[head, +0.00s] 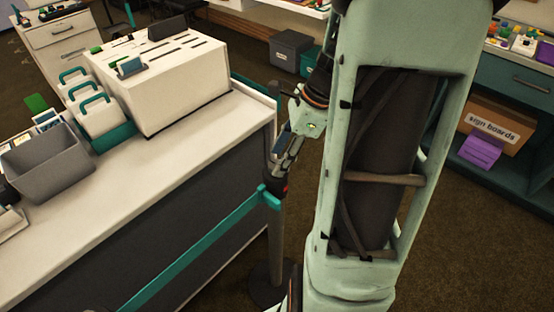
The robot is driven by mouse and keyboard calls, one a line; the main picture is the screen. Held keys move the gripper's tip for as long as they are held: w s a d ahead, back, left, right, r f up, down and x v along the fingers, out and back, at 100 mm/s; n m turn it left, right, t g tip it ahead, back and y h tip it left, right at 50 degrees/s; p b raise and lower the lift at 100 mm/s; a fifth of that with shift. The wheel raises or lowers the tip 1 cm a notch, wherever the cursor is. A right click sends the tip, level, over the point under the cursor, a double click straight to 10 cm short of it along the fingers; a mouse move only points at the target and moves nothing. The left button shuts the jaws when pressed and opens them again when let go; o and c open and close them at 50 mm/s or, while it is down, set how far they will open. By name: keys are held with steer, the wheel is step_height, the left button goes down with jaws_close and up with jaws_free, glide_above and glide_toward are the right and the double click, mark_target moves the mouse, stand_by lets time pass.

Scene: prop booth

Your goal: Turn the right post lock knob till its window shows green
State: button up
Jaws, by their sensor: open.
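A dark barrier post (275,235) stands at the right end of the counter, on a round base on the floor. A teal belt (205,247) runs from a teal clip near its top toward the lower left. The post's dark top (271,184) has a small red patch (285,188) on its right side, perhaps the lock window. I see no green there. My gripper (281,170) points down just above the post top, its fingers open. They overlap the top in this view, so I cannot tell if they touch it. The knob's shape is mostly hidden.
The white counter (185,165) lies left of the post, with a white slotted box (160,75), a grey bin (45,160) and white handled holders on it. Another dark post (273,100) stands behind the counter's right end. Carpeted floor is free at lower right.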

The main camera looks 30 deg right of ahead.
steer(key=shift+x, duration=0.8)
steer(key=shift+c, duration=0.5)
steer(key=c, duration=1)
